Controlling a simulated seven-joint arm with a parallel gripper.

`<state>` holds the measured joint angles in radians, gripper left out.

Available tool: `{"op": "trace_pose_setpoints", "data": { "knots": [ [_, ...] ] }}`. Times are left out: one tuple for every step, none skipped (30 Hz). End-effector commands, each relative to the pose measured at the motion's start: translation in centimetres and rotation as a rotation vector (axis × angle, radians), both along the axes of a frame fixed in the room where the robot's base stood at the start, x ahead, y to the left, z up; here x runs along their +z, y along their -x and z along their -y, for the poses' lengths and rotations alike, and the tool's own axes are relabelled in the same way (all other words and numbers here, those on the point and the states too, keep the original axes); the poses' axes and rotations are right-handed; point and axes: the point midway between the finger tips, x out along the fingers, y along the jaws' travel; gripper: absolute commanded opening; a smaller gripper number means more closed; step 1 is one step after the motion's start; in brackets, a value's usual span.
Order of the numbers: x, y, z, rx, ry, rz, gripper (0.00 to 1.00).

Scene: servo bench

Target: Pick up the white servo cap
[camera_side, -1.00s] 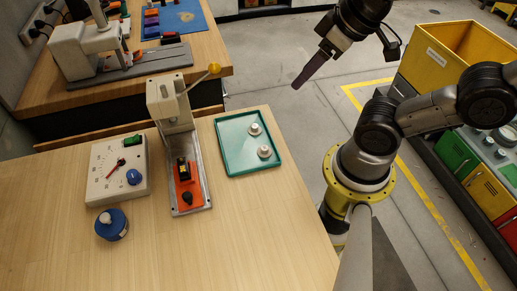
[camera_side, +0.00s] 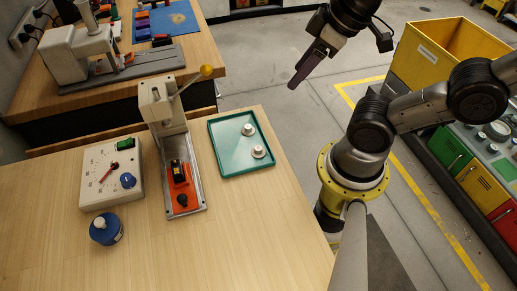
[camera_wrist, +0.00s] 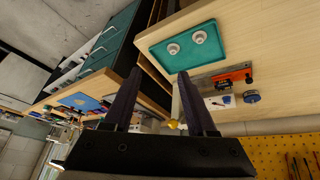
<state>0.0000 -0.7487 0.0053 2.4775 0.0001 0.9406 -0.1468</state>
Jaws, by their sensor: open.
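Two small white servo caps lie on a green tray (camera_side: 224,167) on the wooden bench. One cap (camera_side: 248,129) is nearer the tray's far end and the other cap (camera_side: 258,152) is nearer its right edge. In the wrist view the caps (camera_wrist: 173,48) and (camera_wrist: 199,37) show on the tray beyond the fingers. My gripper (camera_side: 301,75) hangs in the air to the right of and above the tray, well apart from it. In the wrist view its two dark fingers (camera_wrist: 158,92) are spread with nothing between them.
A lever press (camera_side: 165,110) with an orange fixture (camera_side: 181,190) stands left of the tray. A dial box (camera_side: 112,172) and a blue round container (camera_side: 106,229) stand further left. The bench front is bare. A yellow bin (camera_side: 445,55) is at the right.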

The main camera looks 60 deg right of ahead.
Motion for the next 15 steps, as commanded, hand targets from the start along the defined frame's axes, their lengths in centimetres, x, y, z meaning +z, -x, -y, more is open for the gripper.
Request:
{"op": "trace_pose_setpoints", "data": {
  "knots": [
    [0.5, -0.4, -0.1, 0.082, 0.037, -0.025, 0.57],
    [0.7, -0.7, -0.3, 0.149, 0.062, -0.052, 0.57],
    [0.9, -1.2, -0.8, 0.251, 0.095, -0.094, 0.57],
    [1.0, -1.7, -1.2, 0.336, 0.118, -0.129, 0.57],
    [1.0, -2.3, -1.8, 0.426, 0.14, -0.169, 0.57],
    [0.9, -3.1, -2.6, 0.547, 0.166, -0.223, 0.57],
    [0.7, -3.6, -3.3, 0.624, 0.18, -0.258, 0.57],
    [0.5, -4.0, -3.9, 0.691, 0.191, -0.29, 0.57],
    [0.2, -4.6, -4.8, 0.766, 0.202, -0.326, 0.57],
    [-0.1, -4.9, -5.4, 0.81, 0.208, -0.351, 0.57],
    [-0.4, -5.2, -5.9, 0.842, 0.211, -0.372, 0.57],
    [-0.8, -5.5, -6.6, 0.872, 0.214, -0.394, 0.57],
    [-1.1, -5.7, -7.0, 0.887, 0.215, -0.406, 0.57],
    [-1.5, -5.7, -7.3, 0.9, 0.216, -0.418, 0.57],
    [-1.8, -5.7, -7.7, 0.914, 0.217, -0.43, 0.57]
  ]
}}
